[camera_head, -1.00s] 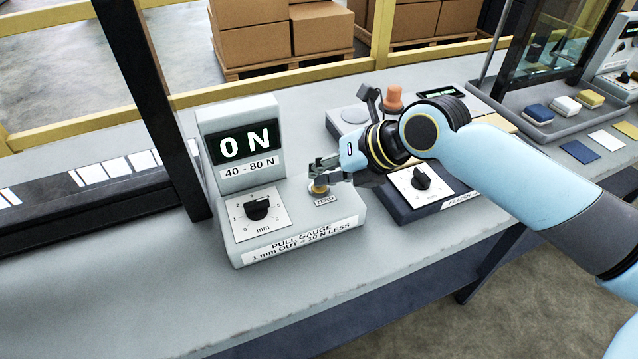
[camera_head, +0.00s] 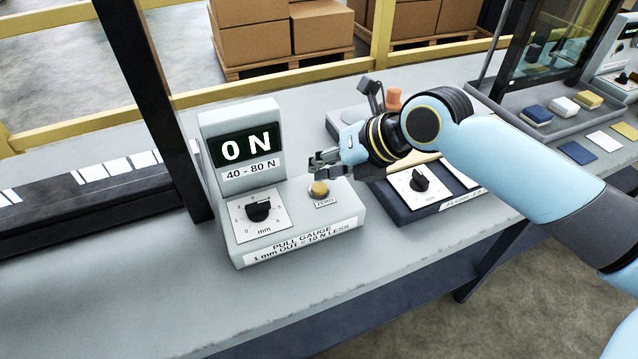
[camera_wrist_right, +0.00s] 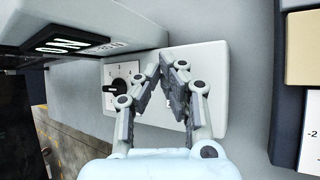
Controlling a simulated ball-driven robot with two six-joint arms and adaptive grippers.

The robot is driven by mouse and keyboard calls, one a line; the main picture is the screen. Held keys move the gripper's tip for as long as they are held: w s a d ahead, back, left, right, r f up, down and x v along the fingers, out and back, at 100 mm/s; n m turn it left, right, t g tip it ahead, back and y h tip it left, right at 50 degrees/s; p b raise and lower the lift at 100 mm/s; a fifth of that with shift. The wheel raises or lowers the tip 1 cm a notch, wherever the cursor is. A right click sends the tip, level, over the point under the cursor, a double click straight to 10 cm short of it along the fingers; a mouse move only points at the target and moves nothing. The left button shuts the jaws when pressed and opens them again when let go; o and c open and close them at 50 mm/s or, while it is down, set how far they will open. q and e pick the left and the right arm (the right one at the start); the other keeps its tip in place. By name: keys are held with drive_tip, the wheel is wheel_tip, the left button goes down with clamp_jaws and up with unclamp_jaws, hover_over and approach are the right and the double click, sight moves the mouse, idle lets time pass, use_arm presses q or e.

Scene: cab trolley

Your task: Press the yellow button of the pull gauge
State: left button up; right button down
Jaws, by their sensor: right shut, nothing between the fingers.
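The pull gauge (camera_head: 295,232) is a light grey box on the bench. Its upright display (camera_head: 246,146) reads 0 N, with a 40 - 80 N label below. The round yellow button (camera_head: 318,189) sits on its top face above a ZERO label and is fully visible in the head view. My right gripper (camera_head: 316,164) is shut and empty, just behind and above the button, apart from it. In the wrist view its fingers (camera_wrist_right: 172,68) meet over the gauge's top face (camera_wrist_right: 205,110) and hide the button. My left gripper is not in view.
A black knob (camera_head: 258,209) marked mm is on the gauge's left side. A dark box with another knob (camera_head: 419,178) stands just right, under my right arm. A dark post (camera_head: 150,100) stands left. The bench front (camera_head: 300,290) is clear.

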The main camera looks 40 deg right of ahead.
sight(322, 184)
drive_tip(key=shift+r+p, duration=1.7)
drive_tip(key=shift+r, duration=0.85)
drive_tip(key=shift+f, duration=0.1)
